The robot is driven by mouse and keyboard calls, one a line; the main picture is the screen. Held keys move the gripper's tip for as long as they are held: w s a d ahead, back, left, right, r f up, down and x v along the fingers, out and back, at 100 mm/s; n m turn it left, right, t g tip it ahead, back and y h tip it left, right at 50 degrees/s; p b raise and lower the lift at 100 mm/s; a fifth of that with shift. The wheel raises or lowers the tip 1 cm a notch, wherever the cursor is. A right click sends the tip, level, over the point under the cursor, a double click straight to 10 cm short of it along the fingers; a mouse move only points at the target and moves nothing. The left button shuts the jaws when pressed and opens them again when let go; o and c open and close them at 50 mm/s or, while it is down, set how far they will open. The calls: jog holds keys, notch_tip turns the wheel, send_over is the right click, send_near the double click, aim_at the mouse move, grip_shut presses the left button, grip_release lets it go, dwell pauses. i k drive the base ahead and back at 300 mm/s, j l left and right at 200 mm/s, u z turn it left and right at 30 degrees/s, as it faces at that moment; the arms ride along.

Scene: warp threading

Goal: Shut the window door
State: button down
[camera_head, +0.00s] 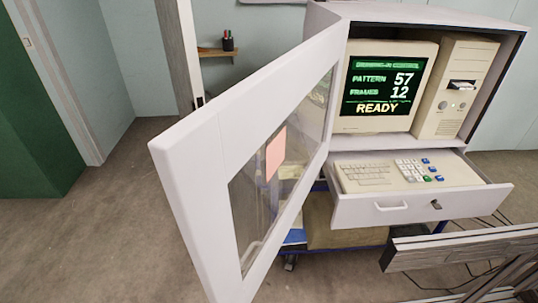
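The window door (200,146) is a white frame around a clear pane, with a pink note (276,153) on the pane. It stands wide open, swung out from the left side of the white cabinet (410,12) toward the camera. The cabinet's upper bay is uncovered. It holds a beige monitor (388,88), which reads READY, and a beige computer tower (466,88). My gripper is not in view.
Below the bay, a drawer (382,208) with a keypad and keyboard is pulled out. A grey beam structure (460,247) crosses the lower right. A blue-framed cart part shows under the cabinet. The floor at left (100,240) is clear; a green block (30,100) stands beyond.

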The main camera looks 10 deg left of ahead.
aim_at(196, 160)
jog(key=i+j, duration=0.15)
jog(key=j, duration=0.2)
jog(key=i+j, duration=0.15)
jog(key=j, duration=0.15)
jog(key=i+j+z, duration=0.1)
jog(key=j, duration=0.25)
jog(key=i+j, duration=0.15)
jog(key=j, duration=0.2)
jog(key=k+j, duration=0.1)
jog(key=k+j+u, duration=0.1)
jog(key=u, duration=0.15)
jog(key=k+j+u, duration=0.2)
jog(key=j, duration=0.15)
jog(key=i+j+u, duration=0.15)
jog(key=u, duration=0.35)
